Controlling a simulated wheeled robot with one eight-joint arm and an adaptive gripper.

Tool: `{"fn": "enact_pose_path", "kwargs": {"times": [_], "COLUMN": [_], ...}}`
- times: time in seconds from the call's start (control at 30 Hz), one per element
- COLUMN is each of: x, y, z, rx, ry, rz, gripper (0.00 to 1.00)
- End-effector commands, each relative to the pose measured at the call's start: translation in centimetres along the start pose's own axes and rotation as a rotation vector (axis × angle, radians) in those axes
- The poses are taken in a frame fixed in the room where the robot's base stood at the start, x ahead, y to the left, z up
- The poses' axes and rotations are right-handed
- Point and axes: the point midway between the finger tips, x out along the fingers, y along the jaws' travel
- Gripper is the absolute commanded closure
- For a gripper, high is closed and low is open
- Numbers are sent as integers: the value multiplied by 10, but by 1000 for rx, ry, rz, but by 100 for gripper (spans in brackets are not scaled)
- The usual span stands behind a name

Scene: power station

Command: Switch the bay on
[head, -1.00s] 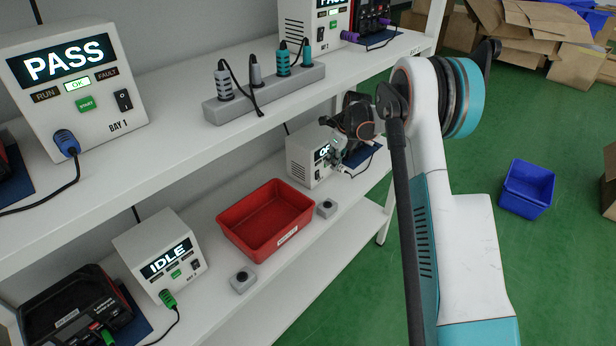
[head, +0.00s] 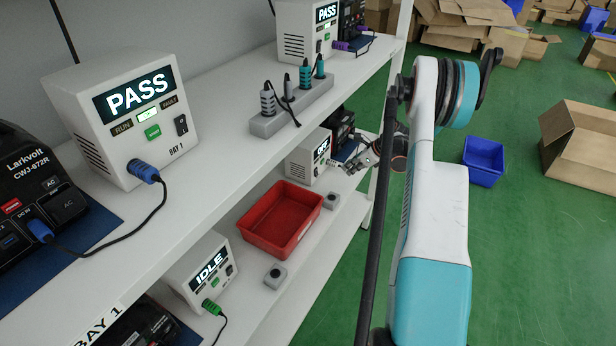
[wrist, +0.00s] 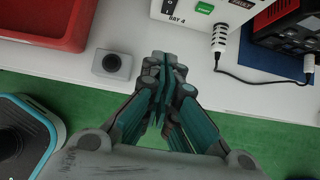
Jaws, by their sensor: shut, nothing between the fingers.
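The bay unit with the lit OFF display (head: 321,150) is a white box on the lower shelf at the far end. In the wrist view the same unit (wrist: 190,20) is labelled BAY 4, with a green START button (wrist: 205,8) and a dark rocker switch (wrist: 167,6) at the top edge. A grey plug (wrist: 219,42) is in its front, with a cable curving right. My gripper (wrist: 163,62) is shut and empty, in front of the unit below the switch in the picture. In the head view my gripper (head: 352,163) is small and partly hidden by my arm.
A red tray (head: 277,243) and small grey button boxes (head: 275,275) sit on the lower shelf; one box (wrist: 111,63) is left of my gripper. A black device (wrist: 288,28) on a blue mat is right of the unit. Open green floor lies in front, with a blue bin (head: 483,160).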

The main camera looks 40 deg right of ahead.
Motion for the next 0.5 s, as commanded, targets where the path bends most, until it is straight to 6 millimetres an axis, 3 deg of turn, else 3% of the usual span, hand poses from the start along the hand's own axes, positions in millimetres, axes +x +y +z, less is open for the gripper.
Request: {"fn": "enact_pose_path", "kwargs": {"times": [0.5], "x": [4], "y": [-2], "z": [-4], "rx": [0], "ry": [-5], "rz": [-3], "gripper": [100]}}
